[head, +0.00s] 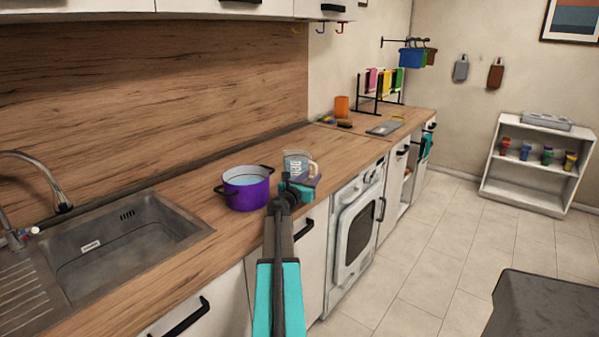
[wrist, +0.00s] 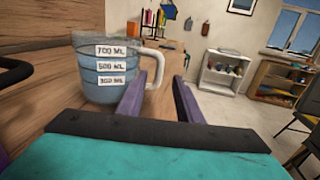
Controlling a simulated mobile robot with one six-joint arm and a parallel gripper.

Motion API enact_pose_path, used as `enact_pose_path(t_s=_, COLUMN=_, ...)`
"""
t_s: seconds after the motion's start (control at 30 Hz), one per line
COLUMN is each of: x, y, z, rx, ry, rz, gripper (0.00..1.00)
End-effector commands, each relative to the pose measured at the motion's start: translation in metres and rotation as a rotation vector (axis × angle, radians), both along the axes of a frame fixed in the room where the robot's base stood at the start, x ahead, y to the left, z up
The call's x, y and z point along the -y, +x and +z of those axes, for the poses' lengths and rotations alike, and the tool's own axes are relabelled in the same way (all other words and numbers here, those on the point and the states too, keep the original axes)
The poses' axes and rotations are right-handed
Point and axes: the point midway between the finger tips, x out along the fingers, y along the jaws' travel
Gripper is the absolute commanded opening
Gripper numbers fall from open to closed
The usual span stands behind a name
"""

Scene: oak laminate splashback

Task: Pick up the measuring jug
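The measuring jug (head: 296,163) is a clear jug with a bluish lower part and a pale handle. It stands upright on the wooden counter, right of the purple pot. In the wrist view the jug (wrist: 105,72) is close at the left, with white labels reading 700, 500 and 300 ML and its handle towards the right. My gripper (head: 297,188) is at the counter's front edge, just in front of the jug and partly covering its base. In the wrist view my gripper's fingers (wrist: 159,80) are apart, with the handle showing between them. Contact cannot be told.
The purple pot (head: 247,188) with black handles stands close left of the jug. The sink (head: 125,240) is further left. An orange cup (head: 342,106) and a black rack (head: 360,92) stand farther back.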

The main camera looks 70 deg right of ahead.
Motion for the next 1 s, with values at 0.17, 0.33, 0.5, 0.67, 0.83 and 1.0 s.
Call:
enact_pose_path(t_s=0.17, x=0.012, y=0.000, z=0.001, rx=-0.001, ry=0.000, rz=-0.001, gripper=0.33)
enact_pose_path(t_s=0.33, x=0.028, y=0.000, z=0.001, rx=0.000, ry=0.001, rz=-0.001, gripper=0.33)
enact_pose_path(t_s=0.5, x=0.043, y=-0.001, z=0.001, rx=0.000, ry=0.000, rz=-0.002, gripper=0.33)
enact_pose_path(t_s=0.67, x=0.050, y=-0.002, z=0.001, rx=0.000, ry=0.000, rz=-0.002, gripper=0.33)
enact_pose_path(t_s=0.83, x=0.051, y=-0.003, z=0.000, rx=0.000, ry=0.000, rz=-0.001, gripper=0.33)
enact_pose_path(t_s=1.0, x=0.051, y=-0.003, z=0.000, rx=0.000, ry=0.000, rz=-0.002, gripper=0.33)
